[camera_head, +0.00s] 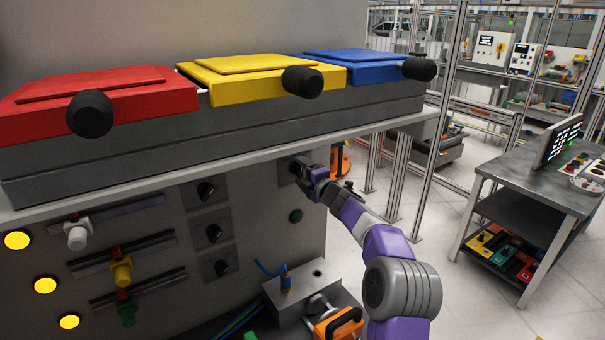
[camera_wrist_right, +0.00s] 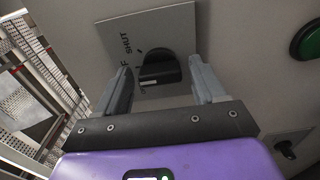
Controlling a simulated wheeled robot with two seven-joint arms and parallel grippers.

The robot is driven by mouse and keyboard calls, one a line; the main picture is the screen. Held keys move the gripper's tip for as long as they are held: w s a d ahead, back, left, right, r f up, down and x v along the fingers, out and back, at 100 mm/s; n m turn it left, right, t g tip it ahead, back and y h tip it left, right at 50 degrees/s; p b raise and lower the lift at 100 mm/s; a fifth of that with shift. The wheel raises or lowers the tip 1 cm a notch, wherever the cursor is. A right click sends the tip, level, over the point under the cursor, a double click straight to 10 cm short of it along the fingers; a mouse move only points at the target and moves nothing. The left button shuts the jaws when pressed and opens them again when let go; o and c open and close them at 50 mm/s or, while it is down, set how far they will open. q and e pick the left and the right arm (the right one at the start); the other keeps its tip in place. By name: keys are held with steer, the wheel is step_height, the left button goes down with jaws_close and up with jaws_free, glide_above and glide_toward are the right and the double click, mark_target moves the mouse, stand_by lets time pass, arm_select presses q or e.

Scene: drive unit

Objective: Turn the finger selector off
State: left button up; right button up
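A black rotary selector knob (camera_wrist_right: 158,70) sits on a square grey plate (camera_wrist_right: 118,28) in the right wrist view. The plate carries the printed word "SHUT" and other lettering that is partly cut off or too small to read. In the head view this plate (camera_head: 285,173) is on the right part of the grey panel, partly hidden by my gripper. My right gripper (camera_head: 303,168) is at the plate. In the right wrist view its two fingers (camera_wrist_right: 160,66) are apart, one on each side of the knob, with visible gaps. My left gripper is not in view.
Several similar black selectors (camera_head: 213,232) are in a column to the left. A green button (camera_wrist_right: 308,40) is right of the plate. A shelf with red (camera_head: 135,118), yellow (camera_head: 250,92) and blue (camera_head: 360,75) lidded boxes overhangs the panel. A metal box (camera_head: 315,275) stands below.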

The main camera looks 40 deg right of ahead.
steer(key=shift+s, duration=0.1)
steer(key=s, duration=0.2)
steer(key=s+b, duration=0.1)
steer(key=s, duration=0.2)
steer(key=s+b, duration=0.1)
steer(key=s, duration=0.1)
steer(key=shift+s+a, duration=0.2)
steer(key=shift+a, duration=0.2)
stand_by(0.4)
